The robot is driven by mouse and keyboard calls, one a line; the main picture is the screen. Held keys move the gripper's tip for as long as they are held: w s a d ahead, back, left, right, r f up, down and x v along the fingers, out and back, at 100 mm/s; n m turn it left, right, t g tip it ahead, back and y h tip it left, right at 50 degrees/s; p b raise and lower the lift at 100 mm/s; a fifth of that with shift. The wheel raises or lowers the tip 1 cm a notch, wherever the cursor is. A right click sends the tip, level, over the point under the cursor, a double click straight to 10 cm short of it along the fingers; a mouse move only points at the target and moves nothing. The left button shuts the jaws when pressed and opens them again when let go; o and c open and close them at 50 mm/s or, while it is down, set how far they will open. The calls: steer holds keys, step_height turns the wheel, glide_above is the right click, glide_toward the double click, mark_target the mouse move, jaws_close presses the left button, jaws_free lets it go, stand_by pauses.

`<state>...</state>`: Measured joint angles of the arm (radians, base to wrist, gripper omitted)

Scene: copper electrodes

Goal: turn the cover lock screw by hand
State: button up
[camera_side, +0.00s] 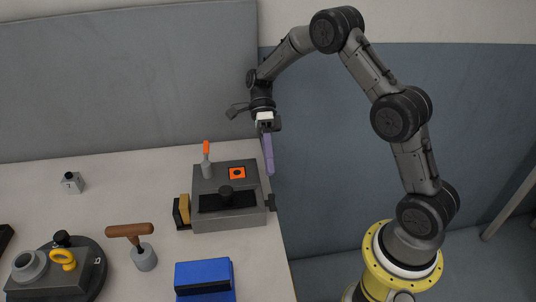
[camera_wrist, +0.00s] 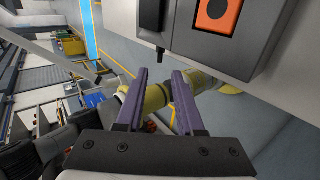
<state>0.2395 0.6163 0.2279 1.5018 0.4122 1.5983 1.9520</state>
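A grey machine box (camera_side: 230,222) stands at the table's right edge. I cannot tell for sure which part is the cover lock screw. My gripper (camera_side: 269,171) points down beside the box's far right corner, past the table edge. In the wrist view, its purple fingers (camera_wrist: 162,72) are apart, with nothing between them.
An orange square (camera_side: 237,173) and an orange-handled tool (camera_side: 207,160) are at the box's back. A blue case (camera_side: 205,273), a wooden-handled tool (camera_side: 130,231) and a round dark fixture (camera_side: 95,285) stand nearby. The back left table is mostly clear.

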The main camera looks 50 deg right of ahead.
steer(key=shift+x, duration=2.7)
steer(key=shift+s+a+f, duration=0.15)
steer(key=shift+s+f, duration=0.05)
jaws_close()
